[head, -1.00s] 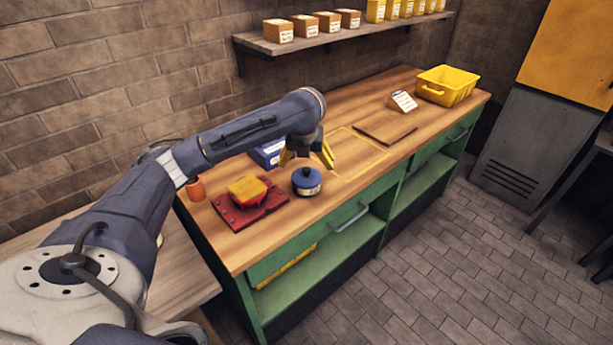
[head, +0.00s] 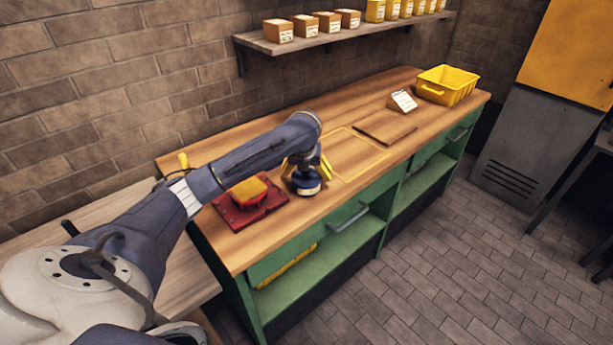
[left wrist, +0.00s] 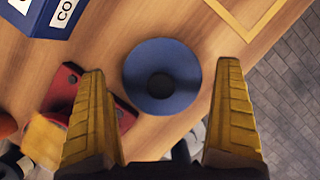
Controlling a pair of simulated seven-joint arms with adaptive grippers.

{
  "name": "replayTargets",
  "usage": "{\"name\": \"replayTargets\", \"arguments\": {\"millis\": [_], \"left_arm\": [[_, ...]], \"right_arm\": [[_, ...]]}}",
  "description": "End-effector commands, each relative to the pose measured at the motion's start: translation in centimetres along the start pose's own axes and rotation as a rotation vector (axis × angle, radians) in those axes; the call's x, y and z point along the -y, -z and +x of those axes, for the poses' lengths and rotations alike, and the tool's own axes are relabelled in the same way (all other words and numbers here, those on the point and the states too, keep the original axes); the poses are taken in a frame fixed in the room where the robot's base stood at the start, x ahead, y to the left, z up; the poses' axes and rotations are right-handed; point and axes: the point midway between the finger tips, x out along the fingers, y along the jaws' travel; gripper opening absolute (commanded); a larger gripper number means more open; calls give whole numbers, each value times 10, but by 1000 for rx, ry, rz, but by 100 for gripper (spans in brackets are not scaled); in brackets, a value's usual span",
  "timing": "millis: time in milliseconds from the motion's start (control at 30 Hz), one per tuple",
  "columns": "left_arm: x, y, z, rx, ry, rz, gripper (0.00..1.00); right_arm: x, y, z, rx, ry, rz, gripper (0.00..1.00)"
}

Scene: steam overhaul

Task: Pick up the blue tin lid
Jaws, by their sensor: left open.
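The blue tin lid (left wrist: 162,77) is round with a dark knob in its middle. It sits on a tin with a pale label, whose blue top (head: 306,180) shows in the head view on the bench near its front edge. My left gripper (head: 307,172) is open above the tin and hides part of it. In the left wrist view its yellow fingers (left wrist: 160,112) are spread wide, with the lid a little ahead of and between their tips. I see no contact. My right gripper is not in view.
A red plate (head: 250,205) with a yellow block (head: 247,190) lies left of the tin. A blue box (left wrist: 50,15) stands behind it. A yellow outline, a brown board (head: 385,132), a card (head: 403,101) and a yellow bin (head: 447,86) are farther right. The shelf (head: 345,32) is above.

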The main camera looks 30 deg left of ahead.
Motion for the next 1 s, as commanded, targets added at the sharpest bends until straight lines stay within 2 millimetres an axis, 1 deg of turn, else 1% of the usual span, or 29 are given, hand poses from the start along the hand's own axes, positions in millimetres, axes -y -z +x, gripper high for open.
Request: {"name": "replayTargets", "arguments": {"millis": [267, 367, 700, 1000], "left_arm": [[0, 0, 2, 0, 1, 0, 100], [0, 0, 2, 0, 1, 0, 90], [0, 0, 2, 0, 0, 0, 50], [0, 1, 2, -1, 0, 0, 49]], "right_arm": [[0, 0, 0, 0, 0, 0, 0], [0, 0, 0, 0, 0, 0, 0], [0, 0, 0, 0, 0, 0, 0], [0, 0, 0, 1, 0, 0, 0]]}}
